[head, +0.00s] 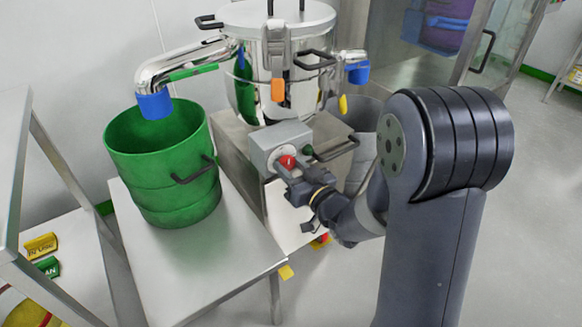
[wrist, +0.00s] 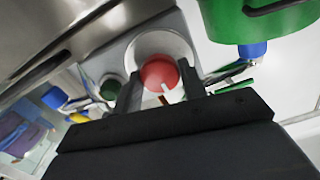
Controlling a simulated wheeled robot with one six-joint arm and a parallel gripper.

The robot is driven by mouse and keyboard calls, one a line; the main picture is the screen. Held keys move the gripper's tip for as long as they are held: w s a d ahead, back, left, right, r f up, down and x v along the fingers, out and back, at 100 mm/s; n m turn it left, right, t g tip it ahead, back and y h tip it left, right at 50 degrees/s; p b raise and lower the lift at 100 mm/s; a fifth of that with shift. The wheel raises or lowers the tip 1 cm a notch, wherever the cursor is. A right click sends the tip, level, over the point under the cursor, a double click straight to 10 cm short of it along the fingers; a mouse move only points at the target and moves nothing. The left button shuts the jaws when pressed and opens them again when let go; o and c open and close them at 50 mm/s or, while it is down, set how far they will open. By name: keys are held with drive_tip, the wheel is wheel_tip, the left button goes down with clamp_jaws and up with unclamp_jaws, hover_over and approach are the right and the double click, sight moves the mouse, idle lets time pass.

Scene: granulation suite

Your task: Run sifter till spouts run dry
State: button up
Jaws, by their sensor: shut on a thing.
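The steel sifter (head: 280,60) stands at the back with a lid, clamps and handles. Its left spout (head: 185,62) ends in a blue sleeve (head: 154,103) above a green drum (head: 165,165). Its right spout ends in another blue sleeve (head: 358,73) above a grey drum (head: 362,118). A grey control box (head: 281,145) on the sifter's front carries a red knob (head: 287,161) and a green button (head: 309,151). I see no powder at the spouts.
The green drum stands on a steel table (head: 215,255) with a yellow tag at its corner. A steel frame (head: 50,150) with yellow and green signs below is at left. Open floor (head: 530,220) lies at right; a glazed cabinet (head: 435,45) is behind.

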drive_tip(key=shift+c, duration=0.9)
drive_tip(key=m, duration=0.4)
drive_tip(key=shift+m, duration=0.4)
drive_tip(key=m+p, duration=0.1)
drive_tip(key=m, duration=0.3)
drive_tip(key=m+p, duration=0.1)
drive_tip(key=m, duration=0.4)
drive_tip(key=shift+p, duration=0.3)
drive_tip(key=shift+m+p, duration=0.55)
drive_tip(key=shift+m, duration=1.55)
